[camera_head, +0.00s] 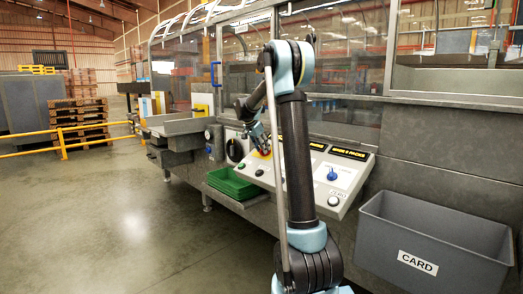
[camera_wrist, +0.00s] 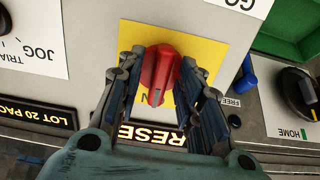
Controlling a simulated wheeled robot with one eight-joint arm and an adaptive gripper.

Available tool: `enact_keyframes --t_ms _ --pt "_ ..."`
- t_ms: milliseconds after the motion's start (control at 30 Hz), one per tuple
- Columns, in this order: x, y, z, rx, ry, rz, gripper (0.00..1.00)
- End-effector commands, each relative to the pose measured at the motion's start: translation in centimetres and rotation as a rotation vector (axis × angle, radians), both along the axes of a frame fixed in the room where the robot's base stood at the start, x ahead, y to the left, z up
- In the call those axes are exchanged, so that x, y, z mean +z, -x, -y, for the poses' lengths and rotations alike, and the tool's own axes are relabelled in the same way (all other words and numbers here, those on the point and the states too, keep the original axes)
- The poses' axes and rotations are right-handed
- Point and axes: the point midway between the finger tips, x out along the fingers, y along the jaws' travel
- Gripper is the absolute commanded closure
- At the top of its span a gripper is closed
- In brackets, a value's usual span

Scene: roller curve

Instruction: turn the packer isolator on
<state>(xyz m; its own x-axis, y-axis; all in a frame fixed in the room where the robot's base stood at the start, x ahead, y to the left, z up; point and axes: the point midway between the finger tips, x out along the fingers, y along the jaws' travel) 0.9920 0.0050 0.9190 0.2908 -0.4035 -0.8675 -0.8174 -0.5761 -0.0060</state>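The packer isolator appears to be the red rotary knob (camera_wrist: 158,72) on a yellow plate (camera_wrist: 205,50) in the wrist view. Its handle runs nearly up and down in that picture, slightly tilted. Part of an upside-down label shows just below it, mostly covered. My gripper (camera_wrist: 162,62) has one finger on each side of the knob, with a gap between the fingers wider than the handle. I cannot tell whether either finger touches it. In the head view my gripper (camera_head: 260,146) is down at the sloped control panel (camera_head: 290,177), and the knob is mostly hidden.
A black HOME knob (camera_wrist: 298,92) and a small blue FREE control (camera_wrist: 247,78) lie right of the plate. A green tray (camera_head: 233,183) sits left of the panel. A grey CARD bin (camera_head: 432,236) stands at right. The floor at left is clear.

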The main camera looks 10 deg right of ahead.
Motion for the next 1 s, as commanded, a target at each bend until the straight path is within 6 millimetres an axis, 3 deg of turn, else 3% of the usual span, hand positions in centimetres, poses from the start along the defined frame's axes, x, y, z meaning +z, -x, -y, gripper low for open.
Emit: enact_keyframes --t_ms 367,1000 --pt "0.6 0.1 -0.2 0.001 0.001 0.001 0.65" --pt "9.4 3.1 -4.4 0.002 0.001 -0.001 0.65"
